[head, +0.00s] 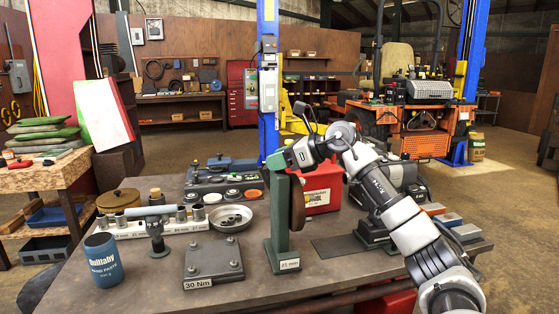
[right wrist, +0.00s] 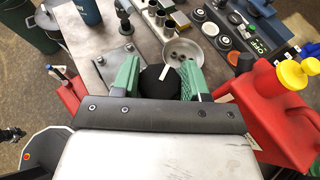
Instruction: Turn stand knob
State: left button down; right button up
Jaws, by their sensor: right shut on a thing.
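The knob is hidden behind the fingers in the head view. My left gripper is not in view.
The bench (head: 170,285) also holds a blue cup (head: 103,260), a "30 Nm" plate (head: 214,262), a metal bowl (head: 230,217) and a row of sockets (head: 150,227). A red canister (head: 322,187) stands close behind the stand. An orange mower (head: 420,128) is at the back right.

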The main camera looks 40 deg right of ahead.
jog(key=m+t+h, duration=0.1)
jog(key=m+h, duration=0.2)
jog(key=h, duration=0.1)
jog(key=shift+m, duration=0.4)
jog(key=shift+m+t+h, duration=0.3)
jog(key=shift+m+h, duration=1)
jog(key=shift+h, duration=0.3)
jog(key=o, duration=0.8)
jog(key=shift+o, duration=0.2)
jog(key=b+v, duration=0.4)
jog(key=v, duration=0.6)
jog(key=shift+s+r, duration=0.2)
jog(key=shift+s, duration=0.1)
